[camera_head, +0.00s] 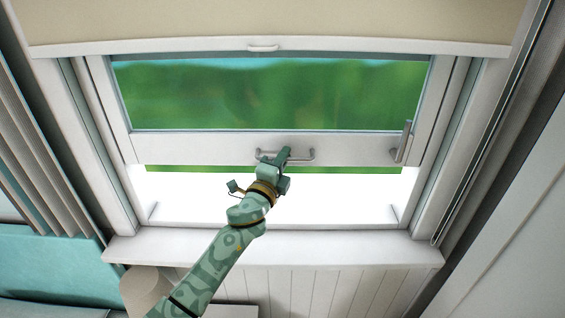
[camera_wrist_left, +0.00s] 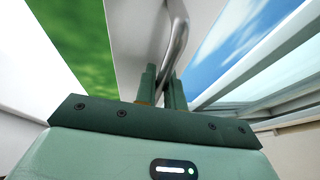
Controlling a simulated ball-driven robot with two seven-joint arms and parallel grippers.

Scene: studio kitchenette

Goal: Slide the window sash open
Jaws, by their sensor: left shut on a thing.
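The white window sash (camera_head: 210,150) stands raised in its frame, with a gap under its bottom rail through which bright light and a strip of green show. A metal bar handle (camera_head: 303,154) is fixed across the bottom rail. My left gripper (camera_head: 283,156) is shut on this handle, left of its middle. In the left wrist view the handle (camera_wrist_left: 177,40) runs down between the two green fingers (camera_wrist_left: 164,85). The fingertips' exact contact is partly hidden by the gripper body. My right gripper is in neither view.
A beige blind (camera_head: 270,20) with a small pull hangs above the sash. An upright metal handle (camera_head: 403,142) is at the sash's right side. The white sill (camera_head: 340,250) lies below, with a pleated curtain (camera_head: 35,150) at left.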

